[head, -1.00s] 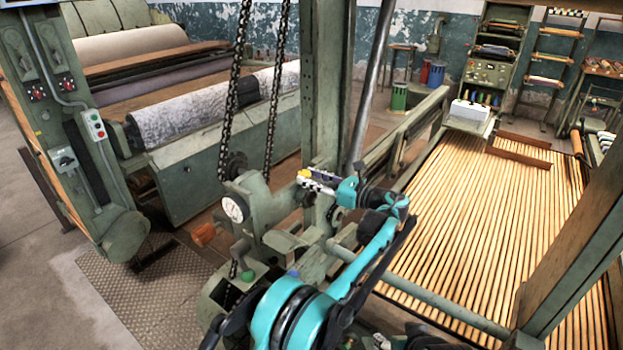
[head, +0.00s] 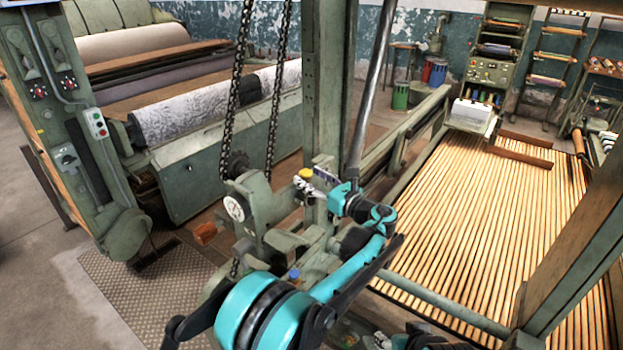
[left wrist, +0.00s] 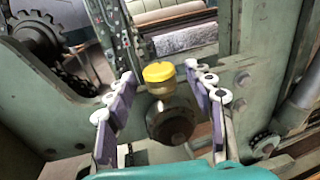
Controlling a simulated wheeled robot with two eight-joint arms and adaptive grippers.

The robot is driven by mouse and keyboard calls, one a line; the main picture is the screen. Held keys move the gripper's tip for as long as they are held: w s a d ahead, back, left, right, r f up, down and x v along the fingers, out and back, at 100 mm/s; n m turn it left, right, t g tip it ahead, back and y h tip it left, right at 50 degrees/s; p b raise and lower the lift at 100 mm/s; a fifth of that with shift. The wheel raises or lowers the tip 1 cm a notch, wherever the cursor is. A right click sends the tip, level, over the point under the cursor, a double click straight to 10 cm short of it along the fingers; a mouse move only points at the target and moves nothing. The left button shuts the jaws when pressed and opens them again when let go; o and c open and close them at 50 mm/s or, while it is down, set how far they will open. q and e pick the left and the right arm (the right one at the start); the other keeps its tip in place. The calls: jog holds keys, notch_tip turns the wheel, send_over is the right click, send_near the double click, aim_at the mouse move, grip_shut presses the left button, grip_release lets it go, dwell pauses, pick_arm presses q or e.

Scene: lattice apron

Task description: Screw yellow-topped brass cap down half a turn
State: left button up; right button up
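The yellow-topped brass cap (left wrist: 158,72) stands upright in the left wrist view, with a brass-coloured part below the yellow top. It also shows as a small yellow spot in the head view (head: 306,173). My left gripper (left wrist: 163,94) is open, with one purple, white-padded finger on each side of the cap in the picture. I see gaps between the cap and both fingers. In the head view my left gripper (head: 309,185) is just by the cap, and its fingers are too small to tell apart. My right gripper is not in view.
A dark round knob (left wrist: 172,120) sits below the cap in the wrist view.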

pick_arm(q)
jog(key=shift+d, duration=0.1)
jog(key=v, duration=1.2)
jog(key=shift+a, duration=0.2)
